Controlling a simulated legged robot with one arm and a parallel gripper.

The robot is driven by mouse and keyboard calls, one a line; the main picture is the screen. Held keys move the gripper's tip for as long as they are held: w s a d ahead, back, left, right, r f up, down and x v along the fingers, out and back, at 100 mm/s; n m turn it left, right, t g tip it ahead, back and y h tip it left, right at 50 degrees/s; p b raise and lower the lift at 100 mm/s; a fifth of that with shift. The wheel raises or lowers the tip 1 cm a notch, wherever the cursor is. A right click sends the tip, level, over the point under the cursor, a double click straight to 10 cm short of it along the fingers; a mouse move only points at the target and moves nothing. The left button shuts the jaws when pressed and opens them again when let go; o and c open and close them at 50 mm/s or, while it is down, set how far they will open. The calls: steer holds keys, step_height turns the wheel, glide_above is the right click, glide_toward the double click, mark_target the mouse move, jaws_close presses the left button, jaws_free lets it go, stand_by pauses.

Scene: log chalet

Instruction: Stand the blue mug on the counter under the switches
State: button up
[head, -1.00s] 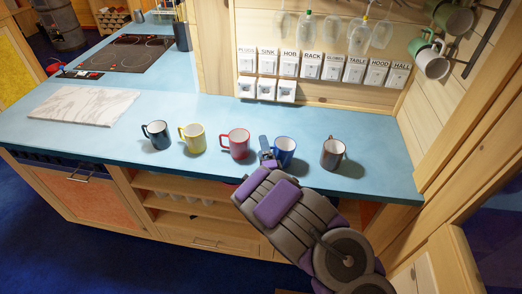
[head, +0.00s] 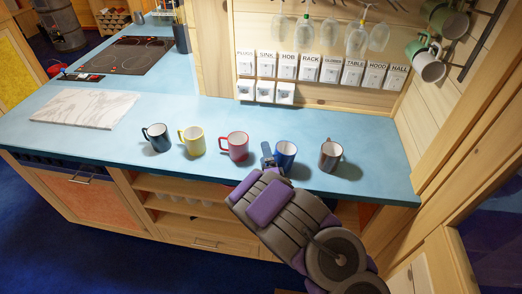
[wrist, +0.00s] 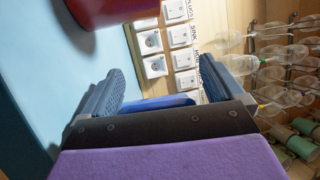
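The blue mug (head: 287,152) stands upright on the blue counter (head: 215,112), between the red mug (head: 234,146) and the brown mug (head: 330,154). My gripper (head: 269,155) is at the blue mug's left side in the head view; its lower part and handle are partly hidden by my arm. In the wrist view my gripper's fingers (wrist: 158,88) are wide apart, with part of the blue mug (wrist: 165,102) showing low between them. Whether a finger touches it I cannot tell. The labelled switches (head: 320,68) are on the back wall, above a row of sockets (head: 264,92).
A dark blue mug (head: 156,137) and a yellow mug (head: 192,140) stand left of the red mug. A marble board (head: 85,108) and a hob (head: 130,55) are further left. Glasses (head: 357,38) hang above the switches. The counter below the sockets is clear.

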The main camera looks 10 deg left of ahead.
steer(key=p+v, duration=0.1)
steer(key=v, duration=0.8)
steer(key=shift+p, duration=0.4)
steer(key=shift+s, duration=0.2)
